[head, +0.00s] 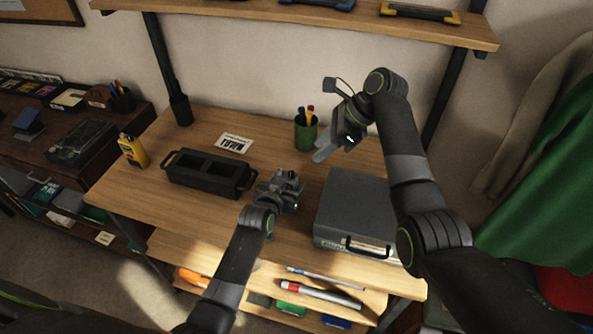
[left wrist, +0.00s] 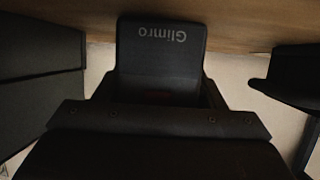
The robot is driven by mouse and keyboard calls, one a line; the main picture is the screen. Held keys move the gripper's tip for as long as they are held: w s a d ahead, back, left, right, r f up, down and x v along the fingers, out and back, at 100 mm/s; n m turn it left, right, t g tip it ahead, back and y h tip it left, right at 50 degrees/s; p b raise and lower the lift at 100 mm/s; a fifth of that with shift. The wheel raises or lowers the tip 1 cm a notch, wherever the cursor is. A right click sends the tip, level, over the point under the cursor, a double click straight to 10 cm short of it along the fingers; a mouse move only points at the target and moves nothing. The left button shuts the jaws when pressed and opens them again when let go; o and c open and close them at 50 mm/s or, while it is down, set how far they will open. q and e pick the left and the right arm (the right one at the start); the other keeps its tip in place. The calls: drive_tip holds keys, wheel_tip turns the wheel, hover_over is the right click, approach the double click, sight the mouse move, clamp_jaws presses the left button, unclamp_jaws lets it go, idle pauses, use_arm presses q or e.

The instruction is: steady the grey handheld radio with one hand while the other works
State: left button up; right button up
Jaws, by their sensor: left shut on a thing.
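My left gripper (head: 283,184) is low over the middle of the wooden table, shut on the grey handheld radio. In the head view the gripper and radio blend into one dark grey shape, so the radio's outline is hard to make out. In the left wrist view the radio shows as a dark body (left wrist: 160,48) with upside-down "Glimro" lettering, between dark parts at both sides. My right gripper (head: 328,148) hangs above the table, apart from the radio, up and to its right. Its fingers are seen edge-on, and their opening cannot be told.
A grey case (head: 356,200) with a handle stands to the right. A green pen cup (head: 305,134), a white card (head: 233,144) and a yellow device (head: 133,151) sit farther back. Pens lie on the lower shelf (head: 262,281).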

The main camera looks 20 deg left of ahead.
sight(293, 172)
drive_tip(key=a+f, duration=0.2)
drive_tip(key=a+f+y, duration=0.1)
drive_tip(key=f, duration=0.2)
drive_tip(key=s+a+f+y, duration=0.1)
drive_tip(key=a+f, duration=0.1)
drive_tip(key=f, duration=0.1)
drive_tip(key=shift+a+f, duration=0.25)
drive_tip(key=shift+a, duration=0.05)
idle(0.4)
clamp_jaws()
